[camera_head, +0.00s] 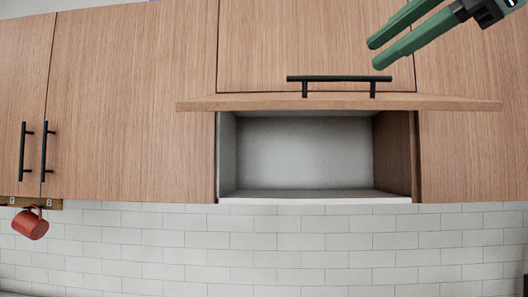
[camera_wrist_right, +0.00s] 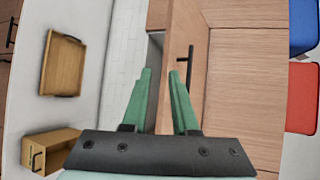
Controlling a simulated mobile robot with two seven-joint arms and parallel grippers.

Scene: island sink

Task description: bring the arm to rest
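My right gripper (camera_head: 377,53) is at the upper right of the head view, with its two green fingers pointing left and down. The gripper is open and empty, in front of the wooden wall cabinets. A lift-up cabinet door (camera_head: 330,104) with a black bar handle (camera_head: 338,78) stands raised over an empty compartment (camera_head: 303,152). The black handle also shows in the right wrist view (camera_wrist_right: 191,67), beyond the fingertips. My left gripper is in neither view.
A red mug (camera_head: 30,224) hangs under the left cabinets. Closed cabinet doors (camera_head: 95,110) flank the opening. In the right wrist view, a wooden tray (camera_wrist_right: 64,65) and a wooden box (camera_wrist_right: 47,153) lie at the left, and blue (camera_wrist_right: 303,25) and red (camera_wrist_right: 300,97) objects at the right edge.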

